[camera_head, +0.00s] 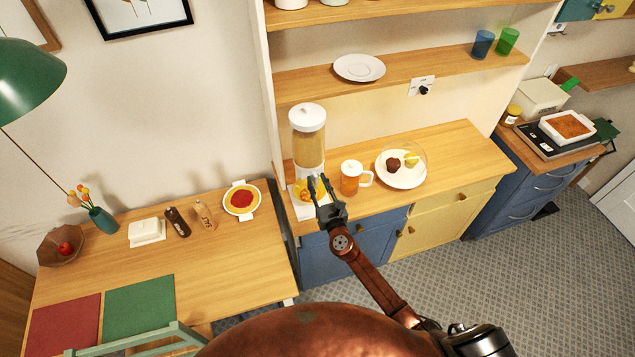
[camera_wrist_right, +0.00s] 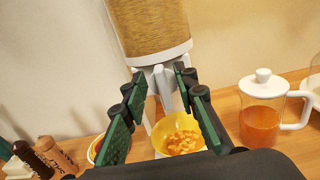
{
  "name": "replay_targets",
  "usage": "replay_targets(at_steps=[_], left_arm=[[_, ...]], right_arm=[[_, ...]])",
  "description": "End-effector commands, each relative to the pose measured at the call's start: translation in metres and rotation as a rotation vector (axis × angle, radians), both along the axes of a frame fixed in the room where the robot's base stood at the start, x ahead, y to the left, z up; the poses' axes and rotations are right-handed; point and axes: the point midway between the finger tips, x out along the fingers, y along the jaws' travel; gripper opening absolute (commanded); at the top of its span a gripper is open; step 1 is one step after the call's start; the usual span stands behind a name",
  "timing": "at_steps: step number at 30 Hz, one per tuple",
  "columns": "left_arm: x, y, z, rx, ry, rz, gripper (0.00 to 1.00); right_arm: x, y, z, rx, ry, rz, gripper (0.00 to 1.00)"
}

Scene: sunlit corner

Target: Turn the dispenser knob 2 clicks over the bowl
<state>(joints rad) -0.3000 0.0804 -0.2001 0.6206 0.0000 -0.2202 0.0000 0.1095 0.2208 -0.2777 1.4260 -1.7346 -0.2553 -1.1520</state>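The dispenser (camera_head: 308,140) is a clear cylinder of tan grain with a white lid, standing on the counter; its lower part also shows in the right wrist view (camera_wrist_right: 150,25). The white knob (camera_wrist_right: 158,78) sits under its collar. A yellow bowl (camera_wrist_right: 180,122) with orange-tan pieces in it stands below the knob; in the head view it is partly hidden by my gripper. My right gripper (camera_wrist_right: 160,84) is open, its green-padded fingers apart on either side of the knob. I cannot tell whether they touch it. My left gripper is not in view.
A pitcher of orange drink (camera_head: 350,178) stands close to the right of the dispenser, with a plate of treats (camera_head: 400,180) beyond it. A shelf (camera_head: 400,72) runs above the counter. A lower table (camera_head: 215,262) with several items lies to the left.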

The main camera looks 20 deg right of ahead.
Motion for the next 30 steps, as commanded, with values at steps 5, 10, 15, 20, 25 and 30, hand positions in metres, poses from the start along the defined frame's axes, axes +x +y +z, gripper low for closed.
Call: replay_targets(at_steps=[5,10,15,20,25,30], left_arm=[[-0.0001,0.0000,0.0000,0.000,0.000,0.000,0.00],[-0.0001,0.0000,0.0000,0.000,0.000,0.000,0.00],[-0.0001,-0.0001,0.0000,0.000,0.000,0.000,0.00],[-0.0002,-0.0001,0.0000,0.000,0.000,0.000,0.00],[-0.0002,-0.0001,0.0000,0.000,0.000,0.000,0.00],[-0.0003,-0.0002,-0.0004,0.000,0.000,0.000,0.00]], right_arm=[[0.0020,-0.0004,-0.0008,0.000,0.001,-0.001,0.27],[0.0019,-0.0002,-0.0006,0.000,0.001,0.000,0.23],[0.0018,-0.0002,-0.0006,0.000,0.001,0.000,0.11],[0.0018,-0.0002,-0.0005,0.000,0.001,0.000,0.00],[0.0017,-0.0002,-0.0005,0.000,0.001,0.000,0.00],[0.0017,-0.0003,-0.0006,0.004,0.001,0.000,0.00]])
